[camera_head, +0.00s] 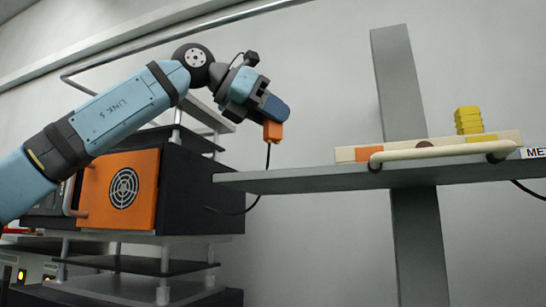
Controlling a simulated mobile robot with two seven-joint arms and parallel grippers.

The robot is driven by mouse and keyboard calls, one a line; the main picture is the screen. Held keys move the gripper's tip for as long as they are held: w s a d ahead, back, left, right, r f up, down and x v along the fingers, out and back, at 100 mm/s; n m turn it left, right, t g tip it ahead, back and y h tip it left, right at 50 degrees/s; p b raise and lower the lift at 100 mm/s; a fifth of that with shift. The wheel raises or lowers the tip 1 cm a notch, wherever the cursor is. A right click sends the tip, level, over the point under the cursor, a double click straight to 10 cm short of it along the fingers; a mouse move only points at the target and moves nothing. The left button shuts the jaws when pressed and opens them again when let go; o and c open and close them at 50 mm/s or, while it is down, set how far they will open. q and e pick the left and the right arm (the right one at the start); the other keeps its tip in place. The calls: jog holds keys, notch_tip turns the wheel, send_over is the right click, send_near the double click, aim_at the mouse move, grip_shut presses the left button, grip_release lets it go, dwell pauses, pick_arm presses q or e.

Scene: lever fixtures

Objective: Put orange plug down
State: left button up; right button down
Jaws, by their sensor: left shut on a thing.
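The orange plug (272,131) is in the head view, held in the air with a black cable hanging from its lower end. My left gripper (272,112) points down and right and is shut on the orange plug. The cable passes down near that end and curves left to the dark box. The fingertips are small and partly hidden by the gripper's blue body. My right gripper is not in the picture.
On the shelf's right part lies a pale bar (440,148) with orange and yellow patches; a yellow stacked block (468,120) stands behind it. A cream handle (430,152) runs along the front. A dark box with an orange panel (120,190) stands left. The shelf's left part is bare.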

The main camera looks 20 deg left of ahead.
aim_at(265, 140)
pick_arm(q)
jog(key=shift+a+f, duration=0.15)
jog(key=shift+f, duration=0.8)
notch_tip(265, 140, down, 3)
jog(key=shift+f, duration=0.35)
jog(key=shift+d+f+b, duration=0.2)
jog(key=shift+b, duration=0.1)
jog(key=o, duration=0.9)
jog(key=shift+a, duration=0.1)
jog(key=shift+r, duration=0.1)
